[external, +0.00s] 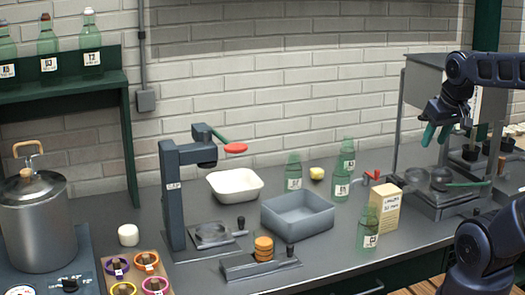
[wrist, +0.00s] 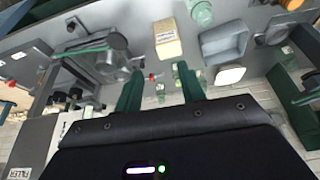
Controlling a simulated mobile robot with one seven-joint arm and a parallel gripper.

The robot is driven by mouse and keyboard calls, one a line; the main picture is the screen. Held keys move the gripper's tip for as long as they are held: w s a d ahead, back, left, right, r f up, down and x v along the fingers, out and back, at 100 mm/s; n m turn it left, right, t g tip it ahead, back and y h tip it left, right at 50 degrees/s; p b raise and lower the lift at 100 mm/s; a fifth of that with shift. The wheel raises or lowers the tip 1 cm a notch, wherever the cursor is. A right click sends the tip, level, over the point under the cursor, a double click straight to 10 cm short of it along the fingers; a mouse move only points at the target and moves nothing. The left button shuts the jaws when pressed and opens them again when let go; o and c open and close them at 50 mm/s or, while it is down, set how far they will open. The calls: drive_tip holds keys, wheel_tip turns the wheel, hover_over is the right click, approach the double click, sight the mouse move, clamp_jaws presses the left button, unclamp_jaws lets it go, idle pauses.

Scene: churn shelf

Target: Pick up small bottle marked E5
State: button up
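Several small green glass bottles with white labels are in the external view, and I cannot read E5 for certain on any. On the counter, one bottle (external: 368,227) stands at the front by the carton, one (external: 293,172) behind the grey tub, and two, (external: 342,184) and (external: 348,157), right of it. More bottles (external: 47,42) stand on the shelf at upper left. My gripper (external: 437,133) is raised at the right, above the metal stand, away from all bottles. Its two green fingers are apart and empty, also in the wrist view (wrist: 158,75). A bottle (wrist: 202,12) shows at the wrist view's top.
A cream carton (external: 384,207) stands beside the front bottle. A grey tub (external: 298,217), a white dish (external: 235,185) and a dark press (external: 178,190) occupy the counter's middle. A metal pot (external: 38,225) is at left. Free counter lies along the front, left of the front bottle.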

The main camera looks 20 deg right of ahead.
drive_tip(key=o, duration=0.8)
drive_tip(key=shift+w, duration=0.1)
